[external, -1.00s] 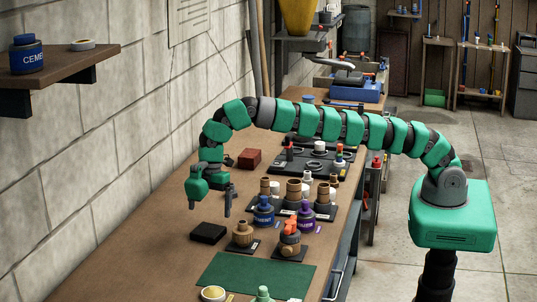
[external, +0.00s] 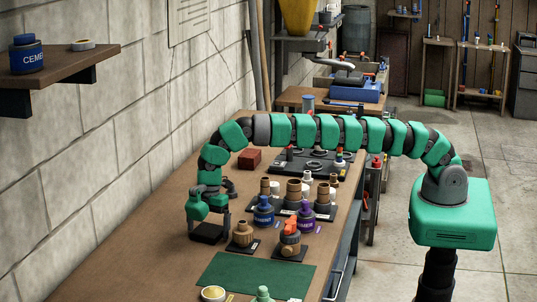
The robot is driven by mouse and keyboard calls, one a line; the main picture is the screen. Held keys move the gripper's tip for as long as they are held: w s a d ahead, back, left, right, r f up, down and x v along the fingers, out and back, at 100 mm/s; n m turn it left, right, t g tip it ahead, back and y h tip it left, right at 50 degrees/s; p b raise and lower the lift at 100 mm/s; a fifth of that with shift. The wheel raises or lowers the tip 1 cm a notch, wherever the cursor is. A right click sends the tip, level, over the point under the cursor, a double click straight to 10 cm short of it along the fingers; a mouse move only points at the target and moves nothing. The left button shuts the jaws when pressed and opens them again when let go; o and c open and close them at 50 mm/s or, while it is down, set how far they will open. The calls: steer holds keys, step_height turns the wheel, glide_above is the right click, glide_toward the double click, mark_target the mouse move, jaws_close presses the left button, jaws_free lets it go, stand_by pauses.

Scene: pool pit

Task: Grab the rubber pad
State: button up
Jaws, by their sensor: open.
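The rubber pad (external: 207,236) is a small black block lying flat on the wooden bench, left of the tan fitting. My gripper (external: 208,228) is lowered over it, fingers pointing down. The jaws are open, with one finger at the pad's left end and the other near its right side. The fingers hide part of the pad, and I cannot tell whether they touch it.
A tan fitting (external: 243,235) and a valve with an orange handle (external: 290,238) stand to the right. Behind them are a blue cement can (external: 264,211) and a purple can (external: 306,216). A green mat (external: 254,276) lies in front. A red brick (external: 249,159) sits behind.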

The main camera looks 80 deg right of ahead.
steer(key=shift+f, duration=0.25)
stand_by(0.3)
steer(key=c, duration=1.1)
